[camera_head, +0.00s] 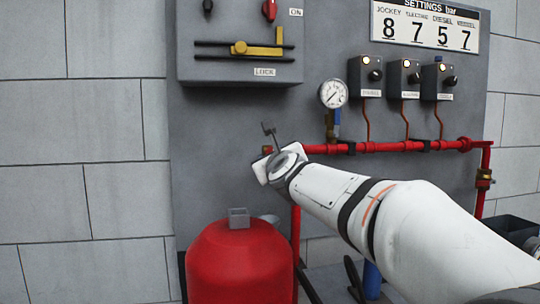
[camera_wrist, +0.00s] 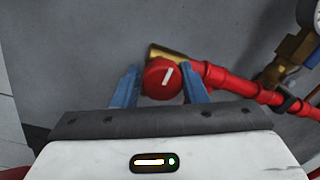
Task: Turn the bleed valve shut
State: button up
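The bleed valve's round red knob (camera_wrist: 158,80) has a white mark, tilted a little right of upright in the wrist view. It sits on a brass fitting (camera_wrist: 158,51) at the left end of the red pipe. In the head view a small part of the red knob (camera_head: 267,150) shows beside my wrist. My gripper (camera_wrist: 160,82) is open, with one blue finger on each side of the knob. A narrow gap shows at the left finger; the right finger looks very close, and I cannot tell whether it touches.
The red pipe (camera_head: 380,147) runs right along the grey panel. A pressure gauge (camera_head: 333,93) on a brass fitting stands above it. Several switch boxes (camera_head: 404,78) are further right. A red tank (camera_head: 240,262) stands below my wrist, and a grey lever box (camera_head: 240,45) hangs above.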

jog(key=o, duration=0.4)
jog(key=shift+c, duration=0.2)
jog(key=shift+r, duration=0.1)
jog(key=v, duration=0.7)
jog(key=shift+s, duration=0.4)
